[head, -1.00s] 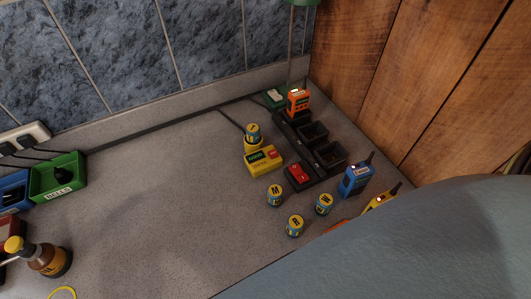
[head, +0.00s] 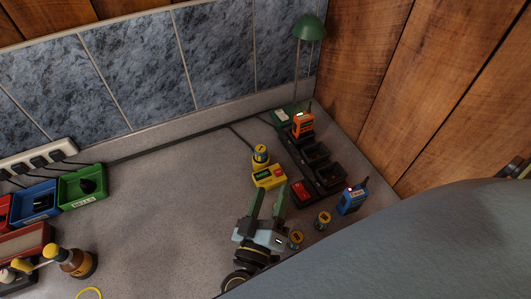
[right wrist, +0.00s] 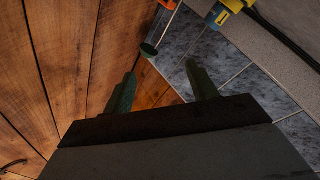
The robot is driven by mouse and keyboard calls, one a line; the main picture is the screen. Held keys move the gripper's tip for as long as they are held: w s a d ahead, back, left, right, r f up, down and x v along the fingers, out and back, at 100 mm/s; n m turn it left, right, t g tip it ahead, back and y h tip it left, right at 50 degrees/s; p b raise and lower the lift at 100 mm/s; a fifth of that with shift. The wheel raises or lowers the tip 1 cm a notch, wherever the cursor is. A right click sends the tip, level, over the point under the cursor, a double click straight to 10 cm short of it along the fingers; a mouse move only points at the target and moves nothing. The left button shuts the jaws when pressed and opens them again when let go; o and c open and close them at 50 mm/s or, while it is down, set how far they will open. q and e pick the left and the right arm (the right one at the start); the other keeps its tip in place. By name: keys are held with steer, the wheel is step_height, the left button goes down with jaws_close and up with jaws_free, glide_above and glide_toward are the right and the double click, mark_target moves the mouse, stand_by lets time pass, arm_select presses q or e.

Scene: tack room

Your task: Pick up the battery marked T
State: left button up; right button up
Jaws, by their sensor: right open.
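A third battery (head: 260,155) sits upright on the yellow tester (head: 269,177). The letters are too small to read surely, so I cannot tell which is T. My right gripper (head: 268,191) is open and empty, its fingers pointing toward the tester. In the right wrist view the gripper's fingers (right wrist: 161,88) are apart with nothing between them; the blue-and-yellow battery (right wrist: 217,16) shows at top. My left gripper is not in view.
A black charging rack (head: 316,152) holds an orange radio (head: 302,125); a blue radio (head: 352,200) stands beside it. A green lamp (head: 309,27) rises behind. Bins (head: 84,187) and a brown bottle (head: 75,262) are at left. The counter's middle is clear.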

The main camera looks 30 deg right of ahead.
steer(key=w+a+m+g+y, duration=0.4)
steer(key=w+m, duration=0.4)
steer(key=m, duration=0.1)
steer(key=p, duration=0.1)
glide_toward(260, 150)
steer(key=w+d, duration=0.1)
steer(key=w+d+f, duration=0.1)
steer(key=shift+w+f+g, duration=0.2)
steer(key=shift+w+g, duration=0.1)
steer(key=shift+w, duration=0.05)
steer(key=p+x, duration=0.1)
steer(key=x, duration=0.3)
steer(key=shift+w+d, duration=0.2)
steer(key=shift+d, duration=0.25)
steer(key=shift+w+d+f, duration=0.2)
steer(key=c, duration=1.2)
